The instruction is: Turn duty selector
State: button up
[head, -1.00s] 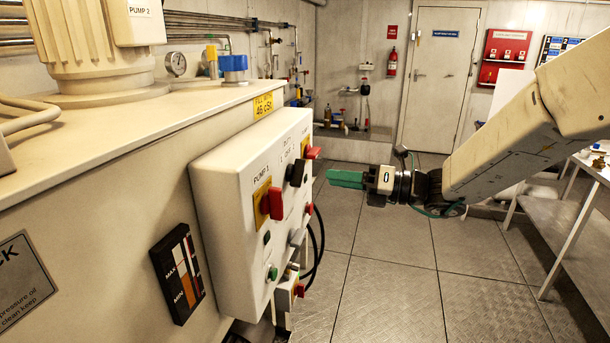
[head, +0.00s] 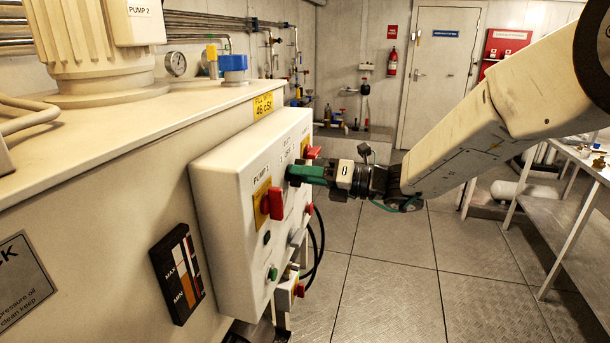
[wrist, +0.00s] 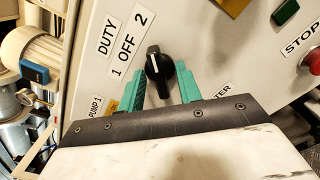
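The duty selector (wrist: 155,64) is a black knob on the white control panel (wrist: 215,40), below the label "DUTY 1 OFF 2" (wrist: 125,42) in the wrist view. Its pointer stands near OFF. My gripper (wrist: 160,82) has green fingers, one on each side of the knob, spaced wider than its narrow handle. The fingers look open; whether either touches the knob's round base I cannot tell. In the head view my gripper (head: 294,173) reaches the panel (head: 225,225) from the right, and its fingers hide most of the selector.
A red-handled switch on a yellow plate (head: 268,203) sits left of my gripper, and another red handle (head: 313,152) is close behind it. A red stop button (wrist: 315,60) is at the wrist view's right. A bench (head: 575,165) stands right; the floor between is clear.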

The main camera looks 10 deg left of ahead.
grip_shut()
jog(key=shift+n, duration=0.4)
jog(key=n, duration=1.7)
dwell(0.3)
